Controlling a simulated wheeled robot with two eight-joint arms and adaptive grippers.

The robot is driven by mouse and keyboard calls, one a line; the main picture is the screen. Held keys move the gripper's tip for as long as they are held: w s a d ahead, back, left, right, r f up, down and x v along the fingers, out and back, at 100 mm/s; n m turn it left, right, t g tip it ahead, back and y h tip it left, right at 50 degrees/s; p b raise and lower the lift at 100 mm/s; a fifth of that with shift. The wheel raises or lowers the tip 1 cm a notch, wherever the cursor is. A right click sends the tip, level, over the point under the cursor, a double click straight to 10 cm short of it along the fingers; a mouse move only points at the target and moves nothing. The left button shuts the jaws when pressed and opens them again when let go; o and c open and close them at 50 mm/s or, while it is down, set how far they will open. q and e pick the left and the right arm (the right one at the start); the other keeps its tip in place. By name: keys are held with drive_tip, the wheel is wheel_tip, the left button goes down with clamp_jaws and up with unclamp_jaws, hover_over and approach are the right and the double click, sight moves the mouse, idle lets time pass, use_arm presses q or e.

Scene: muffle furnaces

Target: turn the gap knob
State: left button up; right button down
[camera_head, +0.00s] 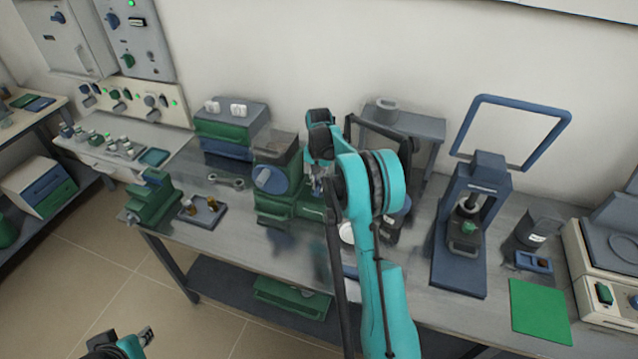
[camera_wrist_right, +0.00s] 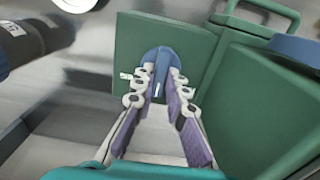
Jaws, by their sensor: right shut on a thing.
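The gap knob (camera_wrist_right: 159,57) is blue with a short white line and sits against a flat green face of the machine (camera_wrist_right: 130,40) in the right wrist view. My right gripper (camera_wrist_right: 160,82) has its two fingers on either side of the knob and is shut on it. In the head view the green machine (camera_head: 277,205) with a dark hopper stands mid-bench. My right arm covers its right side, and the knob cannot be made out there. My left gripper (camera_head: 143,338) is at the bottom left, away from the bench; its jaw state is unclear.
A small tray (camera_head: 203,212) and a green vise-like device (camera_head: 152,199) stand left of the machine. A wrench (camera_head: 227,181) lies behind the tray. A blue press (camera_head: 465,235) and a green mat (camera_head: 539,311) are to the right. A dark cylinder (camera_wrist_right: 22,42) is near my gripper.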

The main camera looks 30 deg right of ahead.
sight(319, 185)
drive_tip(key=c, duration=1.5)
unclamp_jaws()
drive_tip(key=shift+c, duration=0.2)
wheel_tip(319, 185, up, 12)
